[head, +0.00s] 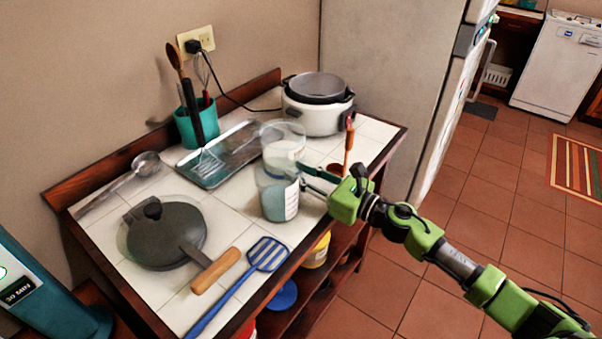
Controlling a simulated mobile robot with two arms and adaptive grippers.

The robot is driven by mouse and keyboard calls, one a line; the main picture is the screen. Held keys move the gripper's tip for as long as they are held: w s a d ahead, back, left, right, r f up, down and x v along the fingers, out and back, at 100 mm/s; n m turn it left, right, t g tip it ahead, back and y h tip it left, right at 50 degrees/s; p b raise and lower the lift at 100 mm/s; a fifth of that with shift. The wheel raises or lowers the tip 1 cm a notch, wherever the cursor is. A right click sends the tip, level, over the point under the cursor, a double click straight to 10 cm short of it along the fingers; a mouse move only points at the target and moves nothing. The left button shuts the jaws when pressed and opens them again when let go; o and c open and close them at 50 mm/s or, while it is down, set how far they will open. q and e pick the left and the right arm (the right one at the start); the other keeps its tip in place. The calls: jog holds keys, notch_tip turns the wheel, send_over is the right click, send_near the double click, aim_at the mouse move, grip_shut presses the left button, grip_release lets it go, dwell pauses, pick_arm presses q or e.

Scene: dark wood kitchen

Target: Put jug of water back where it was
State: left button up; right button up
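The clear jug of water (278,195) is over the white-tiled counter, near its front edge in the middle of the head view. It looks upright, with liquid in its lower part. I cannot tell whether its base touches the tiles. My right gripper (308,180) comes in from the right, with its fingertips at the jug's right side. The fingers look apart, but the jug's handle is not clear, and I cannot tell whether they close on it. My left gripper is not in view.
The counter (222,225) also holds a white cooker (318,118), a metal tray (235,145), a teal utensil pot (187,130), a lidded pan (165,245), a blue spatula (235,290) and a ladle (120,180). Open floor lies right.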

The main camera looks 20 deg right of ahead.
jog(key=shift+r, duration=0.25)
jog(key=v, duration=0.2)
jog(key=b+v, duration=0.1)
jog(key=v, duration=0.3)
jog(key=shift+s+d+f+b, duration=0.15)
jog(key=shift+f+b, duration=0.1)
jog(key=shift+b, duration=0.15)
jog(key=shift+s+d+r, duration=0.15)
jog(key=shift+s+d, duration=0.2)
jog(key=shift+s, duration=0.15)
